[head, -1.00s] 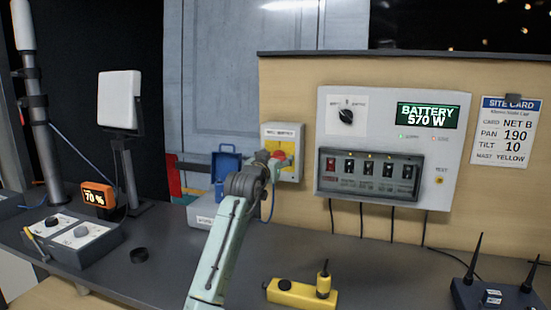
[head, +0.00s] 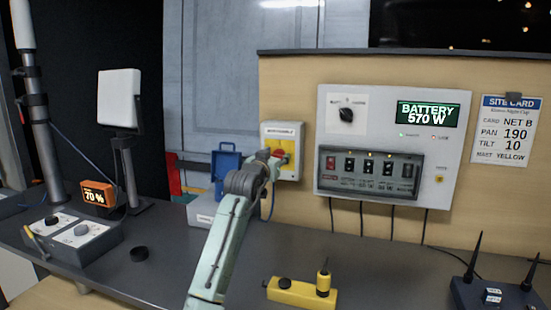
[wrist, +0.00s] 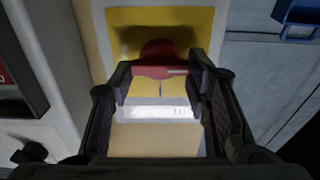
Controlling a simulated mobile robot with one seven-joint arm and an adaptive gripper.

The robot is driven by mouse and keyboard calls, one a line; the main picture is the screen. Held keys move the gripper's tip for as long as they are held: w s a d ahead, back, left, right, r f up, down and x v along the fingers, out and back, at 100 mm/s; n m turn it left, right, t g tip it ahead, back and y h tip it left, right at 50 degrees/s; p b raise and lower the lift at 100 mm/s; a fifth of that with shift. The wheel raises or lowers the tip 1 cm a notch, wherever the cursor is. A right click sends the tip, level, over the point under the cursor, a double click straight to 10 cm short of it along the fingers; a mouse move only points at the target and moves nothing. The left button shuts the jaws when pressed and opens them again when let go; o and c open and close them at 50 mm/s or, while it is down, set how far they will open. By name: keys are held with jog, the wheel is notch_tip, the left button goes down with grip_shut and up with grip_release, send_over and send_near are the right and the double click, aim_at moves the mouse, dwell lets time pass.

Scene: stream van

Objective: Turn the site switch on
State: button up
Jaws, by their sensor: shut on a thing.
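A red rotary knob (head: 279,153) sits on a yellow plate (head: 290,152) on a pale switch box (head: 297,128) on the wooden wall. The label above the plate is too blurred to read; I take this box as the site switch. My gripper (head: 274,162) is at the front of the box and hides part of the knob. In the wrist view, the red knob (wrist: 158,60) lies between the fingertips of my gripper (wrist: 160,72), which is shut on it. The yellow plate (wrist: 198,25) shows behind. The knob's exact angle is hard to tell.
A power panel (head: 327,180) with a dial, breakers and a "BATTERY 570 W" display (head: 428,114) is to the right. A blue case (head: 226,162) stands left of the box.

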jog(key=shift+m, duration=0.3)
jog(key=m, duration=0.3)
jog(key=shift+d+m+b, duration=0.1)
jog(key=shift+m+b, duration=0.25)
jog(key=shift+m, duration=0.05)
jog(key=m, duration=0.8)
jog(key=m+b, duration=0.1)
jog(key=m, duration=0.4)
jog(key=shift+d+f, duration=0.15)
jog(key=shift+f, duration=0.1)
jog(key=shift+m, duration=0.3)
jog(key=o, duration=1.2)
jog(key=shift+c, duration=0.2)
jog(key=shift+s, duration=0.1)
